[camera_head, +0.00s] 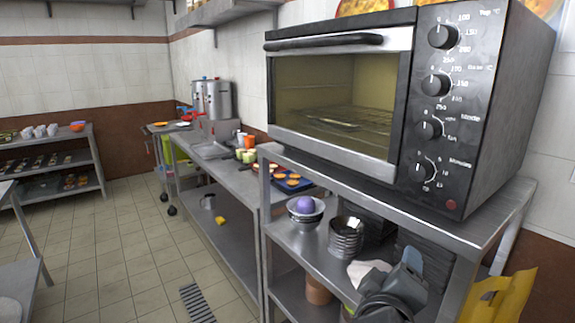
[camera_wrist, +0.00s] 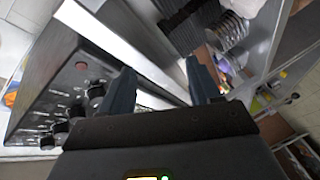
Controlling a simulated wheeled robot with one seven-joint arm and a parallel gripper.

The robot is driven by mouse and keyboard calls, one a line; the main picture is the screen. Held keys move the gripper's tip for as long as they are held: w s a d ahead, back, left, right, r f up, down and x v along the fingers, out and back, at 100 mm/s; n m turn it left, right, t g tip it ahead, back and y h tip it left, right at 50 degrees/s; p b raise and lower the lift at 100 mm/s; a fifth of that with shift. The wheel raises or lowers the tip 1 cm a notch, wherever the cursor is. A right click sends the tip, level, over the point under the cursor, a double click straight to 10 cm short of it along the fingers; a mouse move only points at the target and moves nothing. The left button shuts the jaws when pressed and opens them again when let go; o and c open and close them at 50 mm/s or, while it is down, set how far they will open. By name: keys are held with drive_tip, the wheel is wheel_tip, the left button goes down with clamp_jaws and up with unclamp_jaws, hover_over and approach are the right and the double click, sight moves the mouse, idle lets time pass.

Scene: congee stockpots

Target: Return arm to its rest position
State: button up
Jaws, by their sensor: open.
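My gripper (camera_wrist: 160,68) shows in the wrist view with its two dark fingers spread apart and nothing between them. The oven's front panel with its knobs lies tilted to the left of the fingers in that view, and shelf items lie to the right. In the head view, dark grey parts that look like my wrist and gripper (camera_head: 405,275) show at the bottom right, in front of the shelves below the oven. The fingertips are not clear there. The oven (camera_head: 335,97) stands on the top of a metal rack with its glass door shut.
The metal rack (camera_head: 478,228) holds bowls (camera_head: 304,210), stacked dishes (camera_head: 345,238) and dark trays close to my arm. A yellow bag-like thing (camera_head: 497,298) is at the lower right. A counter with tall steel pots (camera_head: 212,98) runs back along the wall. The tiled floor (camera_head: 125,245) at left is clear.

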drive_tip(key=s+d+f+y, duration=0.1)
drive_tip(key=s+f+y, duration=0.2)
drive_tip(key=s+f, duration=0.6)
drive_tip(key=s+d+f+y, duration=0.1)
drive_tip(key=s+f+y, duration=0.4)
drive_tip(key=s, duration=0.6)
drive_tip(key=s+r+m, duration=0.3)
drive_tip(key=s, duration=0.8)
drive_tip(key=s+d+r+m, duration=0.1)
drive_tip(key=s+r+m, duration=0.2)
drive_tip(key=s, duration=0.8)
drive_tip(key=shift+s+r+m+t, duration=0.2)
drive_tip(key=shift+r+m+t, duration=0.1)
drive_tip(key=shift+r, duration=0.15)
drive_tip(key=shift+d, duration=0.1)
